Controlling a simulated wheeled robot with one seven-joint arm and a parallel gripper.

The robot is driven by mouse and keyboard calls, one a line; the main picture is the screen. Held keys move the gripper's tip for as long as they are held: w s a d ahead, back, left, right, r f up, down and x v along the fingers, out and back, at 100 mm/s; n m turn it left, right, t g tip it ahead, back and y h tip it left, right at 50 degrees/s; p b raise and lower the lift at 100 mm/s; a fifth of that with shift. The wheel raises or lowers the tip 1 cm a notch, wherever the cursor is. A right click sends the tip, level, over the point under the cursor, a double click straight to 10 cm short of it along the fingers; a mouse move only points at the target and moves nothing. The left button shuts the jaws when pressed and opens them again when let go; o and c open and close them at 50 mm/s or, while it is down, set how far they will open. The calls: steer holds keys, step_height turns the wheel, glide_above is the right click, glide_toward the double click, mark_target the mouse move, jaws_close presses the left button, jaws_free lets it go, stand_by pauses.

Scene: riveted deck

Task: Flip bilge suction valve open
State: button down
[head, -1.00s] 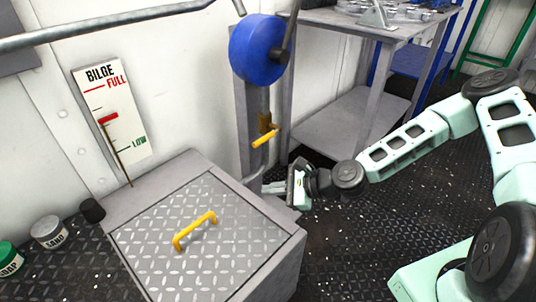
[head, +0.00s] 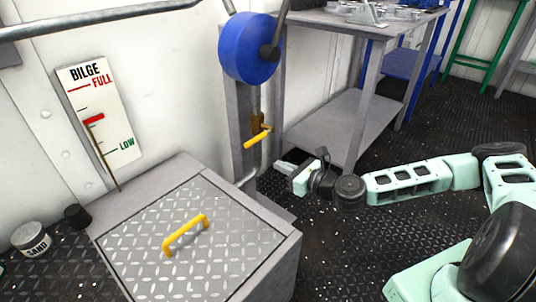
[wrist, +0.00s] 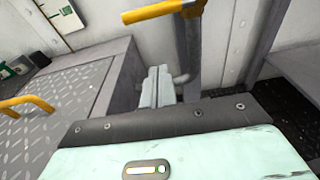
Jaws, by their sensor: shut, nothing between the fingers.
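The bilge suction valve has a yellow lever (head: 257,138) on a brass body, fixed to a grey vertical pipe below the blue pump drum (head: 250,48). In the head view the lever slants down to the left. In the wrist view the yellow lever (wrist: 160,11) crosses the top edge, and the valve body is partly cut off. My gripper (head: 281,167) is shut and empty, below and to the right of the lever in the head view, apart from it. Its closed fingers (wrist: 158,87) point toward the pipe's lower part in the wrist view.
A bilge box with a tread-plate lid (head: 190,240) and yellow handle (head: 186,235) stands left of the pipe. A grey shelf table (head: 335,125) stands behind my gripper. A bilge gauge (head: 98,115) hangs on the wall. A sand tin (head: 32,240) sits at left.

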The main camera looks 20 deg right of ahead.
mark_target(259, 137)
steer(key=b+x, duration=0.4)
steer(key=x, duration=0.6)
steer(key=shift+s+d+r, duration=0.1)
steer(key=shift+s+r, duration=0.1)
steer(key=shift+r, duration=0.45)
steer(key=shift+s+d+r, duration=0.1)
steer(key=shift+s+r, duration=0.05)
steer(key=shift+r, duration=0.55)
steer(key=shift+s+d+r, duration=0.1)
steer(key=shift+s+r, duration=0.1)
steer(key=shift+r, duration=0.45)
